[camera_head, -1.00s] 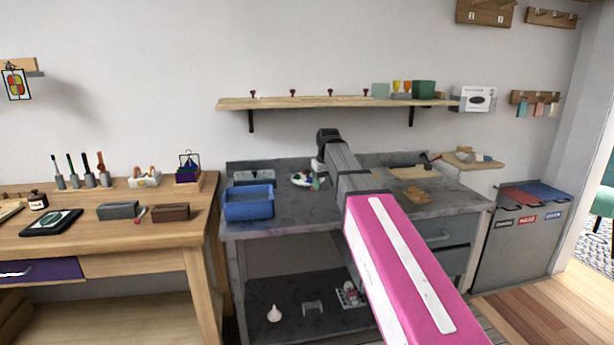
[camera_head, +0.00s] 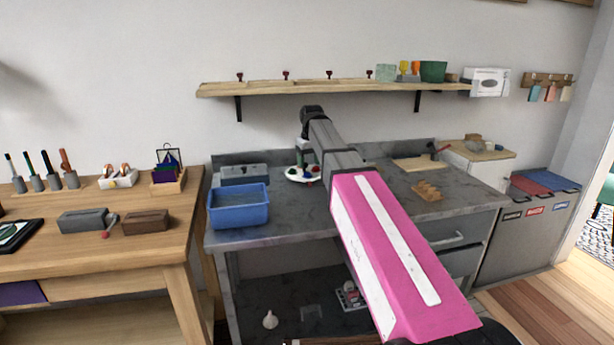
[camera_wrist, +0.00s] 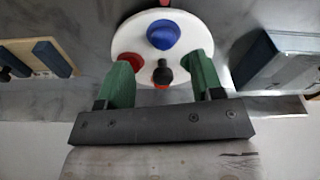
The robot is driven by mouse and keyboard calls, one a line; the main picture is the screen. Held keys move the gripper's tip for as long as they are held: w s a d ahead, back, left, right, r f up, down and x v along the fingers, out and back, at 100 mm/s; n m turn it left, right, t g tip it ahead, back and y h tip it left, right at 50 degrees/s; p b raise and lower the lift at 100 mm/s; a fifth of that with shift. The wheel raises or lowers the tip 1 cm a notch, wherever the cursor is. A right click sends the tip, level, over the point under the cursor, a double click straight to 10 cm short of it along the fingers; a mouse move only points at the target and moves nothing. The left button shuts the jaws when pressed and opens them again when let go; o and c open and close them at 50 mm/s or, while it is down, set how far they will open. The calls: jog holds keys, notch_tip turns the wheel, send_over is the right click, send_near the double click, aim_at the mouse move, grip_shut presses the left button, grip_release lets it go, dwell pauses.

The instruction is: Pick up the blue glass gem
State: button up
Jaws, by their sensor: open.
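The blue glass gem (camera_wrist: 163,34) lies on a round white plate (camera_wrist: 190,25) in the wrist view, ahead of my fingertips. A red piece (camera_wrist: 131,61) and a dark knob with an orange part are also at the plate. My gripper (camera_wrist: 161,75) is open, its two green fingers apart over the near part of the plate, with the dark knob between them. The gem is beyond the fingertips, not between them. In the head view the plate (camera_head: 291,177) stands on the grey bench, and my arm hides part of it.
A blue tub (camera_head: 239,207) and a grey box (camera_head: 243,174) stand left of the plate on the grey bench (camera_head: 280,222). Brown pieces (camera_head: 426,190) and a board lie to the right. A wooden shelf (camera_head: 330,88) runs above. A wooden table is at left.

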aim_at(307, 175)
jog(key=f, duration=0.4)
jog(key=shift+w+a+f, duration=0.15)
jog(key=shift+a+f, duration=0.1)
jog(key=shift+a, duration=0.05)
jog(key=c, duration=1)
jog(key=shift+r, duration=0.1)
